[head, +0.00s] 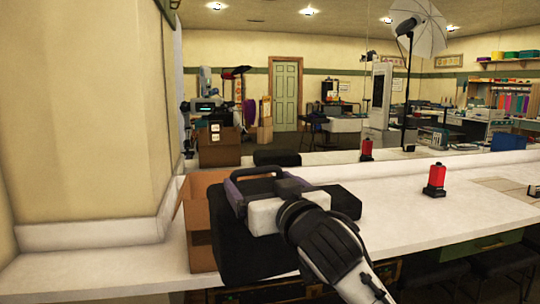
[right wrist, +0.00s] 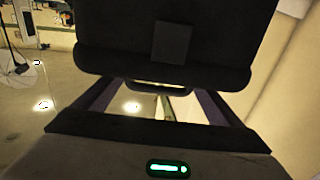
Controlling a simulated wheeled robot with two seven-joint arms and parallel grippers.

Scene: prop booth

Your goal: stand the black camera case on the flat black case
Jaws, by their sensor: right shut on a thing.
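The black camera case (head: 240,255) is a bulky dark box with rounded edges, in the middle of the head view at the near part of the counter. In the right wrist view it (right wrist: 120,35) fills the top, with a small handle (right wrist: 158,88) at its edge. My right gripper (head: 257,183) reaches in from the lower right, over the top of the case. Its dark purplish fingers also show in the right wrist view (right wrist: 160,98), and it is shut on the case. My left gripper is not in view.
An open cardboard box (head: 198,225) stands right beside the case on the left. A wall corner (head: 85,120) rises further left. A red object (head: 435,180) stands on the white counter (head: 400,212); much of the counter to the right is clear. A large mirror (head: 320,75) backs it.

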